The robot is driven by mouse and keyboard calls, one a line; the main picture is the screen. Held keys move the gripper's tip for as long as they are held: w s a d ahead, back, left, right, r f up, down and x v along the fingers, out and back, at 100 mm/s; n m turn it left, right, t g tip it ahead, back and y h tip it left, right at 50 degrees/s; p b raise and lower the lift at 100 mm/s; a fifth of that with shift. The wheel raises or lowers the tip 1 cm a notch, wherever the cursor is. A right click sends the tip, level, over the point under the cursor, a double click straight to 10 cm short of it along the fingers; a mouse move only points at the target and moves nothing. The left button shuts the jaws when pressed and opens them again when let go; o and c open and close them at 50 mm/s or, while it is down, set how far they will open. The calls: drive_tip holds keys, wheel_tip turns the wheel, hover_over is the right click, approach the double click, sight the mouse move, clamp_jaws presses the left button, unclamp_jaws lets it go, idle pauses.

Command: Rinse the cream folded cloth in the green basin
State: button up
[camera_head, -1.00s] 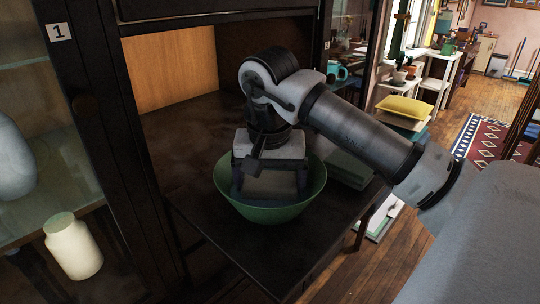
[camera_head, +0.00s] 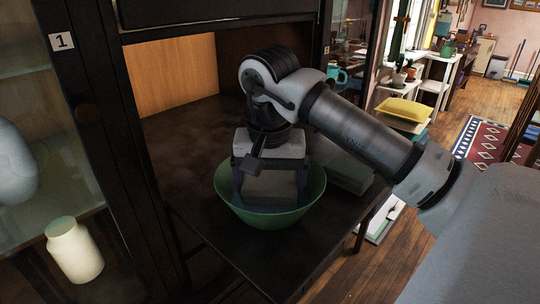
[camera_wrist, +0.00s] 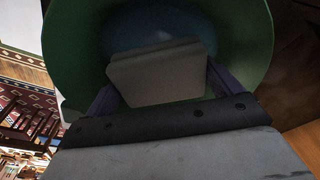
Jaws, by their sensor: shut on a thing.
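The green basin (camera_head: 268,219) stands on the dark cabinet shelf and also shows in the wrist view (camera_wrist: 258,40). Its inside looks bluish, like water, in the wrist view. My gripper (camera_head: 269,184) points down into the basin. Its two fingers are shut on the cream folded cloth (camera_head: 270,188), which looks grey-beige in the shade. In the wrist view the cloth (camera_wrist: 155,78) is a flat block between the fingers, over the bluish inside. Whether its lower edge touches the water or the basin floor cannot be told.
A greenish flat box or stack (camera_head: 350,174) lies on the shelf just right of the basin. A dark cabinet post and glass door stand at left, with a cream jar (camera_head: 74,252) behind. The shelf's front is clear.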

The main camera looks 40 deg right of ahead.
sight(270, 180)
drive_tip(key=shift+r+p, duration=2.6)
drive_tip(key=shift+r, duration=1.45)
wheel_tip(270, 180, up, 5)
drive_tip(key=p, duration=0.3)
drive_tip(key=shift+p, duration=0.3)
